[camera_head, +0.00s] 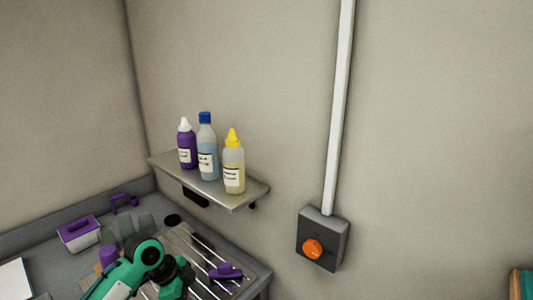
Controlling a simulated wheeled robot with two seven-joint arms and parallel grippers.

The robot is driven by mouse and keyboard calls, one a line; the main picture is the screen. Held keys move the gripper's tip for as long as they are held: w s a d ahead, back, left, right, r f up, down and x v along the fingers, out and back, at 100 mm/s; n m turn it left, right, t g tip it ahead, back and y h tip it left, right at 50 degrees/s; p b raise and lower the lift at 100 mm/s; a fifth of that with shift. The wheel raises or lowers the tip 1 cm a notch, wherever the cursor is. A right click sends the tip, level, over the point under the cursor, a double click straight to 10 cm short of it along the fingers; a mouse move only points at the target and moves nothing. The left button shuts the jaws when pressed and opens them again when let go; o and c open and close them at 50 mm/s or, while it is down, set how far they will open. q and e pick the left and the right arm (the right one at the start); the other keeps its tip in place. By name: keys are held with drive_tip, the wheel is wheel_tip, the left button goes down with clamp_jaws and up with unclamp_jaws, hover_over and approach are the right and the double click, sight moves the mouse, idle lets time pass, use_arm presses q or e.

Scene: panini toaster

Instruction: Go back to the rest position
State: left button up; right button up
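The task names no object. A green and black part of my arm shows at the bottom left, over the counter and in front of a slatted metal rack (203,250). The arm bends at a round black joint and runs down out of the picture. I see no fingertips of my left gripper. My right gripper does not show either. A purple item (225,271) lies on the rack to the right of my arm; what it is cannot be made out.
A wall shelf (235,203) holds a purple bottle (187,148), a blue-capped bottle (207,150) and a yellow-capped bottle (234,165). A grey switch box with an orange knob (312,249) is on the wall. A purple-lidded box (79,233) stands at left.

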use_arm(q)
drive_tip(key=s+d+f+n+t, duration=0.1)
drive_tip(key=s+d+f+n, duration=0.25)
drive_tip(key=s+f, duration=0.5)
drive_tip(key=s+a+f+n+t+y, duration=0.1)
drive_tip(key=s+a+n+y, duration=0.3)
drive_tip(key=s, duration=0.6)
drive_tip(key=s+a+n+t+y, duration=0.1)
drive_tip(key=s+a+n, duration=0.3)
drive_tip(key=s+n, duration=0.45)
drive_tip(key=s+f+m+g, duration=0.1)
drive_tip(key=s+f+m, duration=0.15)
drive_tip(key=f, duration=2.95)
drive_tip(key=s+a+f, duration=0.2)
drive_tip(key=s+f, duration=0.7)
drive_tip(key=s+a+f+g, duration=0.1)
drive_tip(key=s+a+f, duration=0.1)
drive_tip(key=s+f, duration=0.8)
drive_tip(key=shift+s+g+y, duration=0.25)
drive_tip(key=shift+g+y, duration=0.05)
drive_tip(key=shift+y, duration=0.1)
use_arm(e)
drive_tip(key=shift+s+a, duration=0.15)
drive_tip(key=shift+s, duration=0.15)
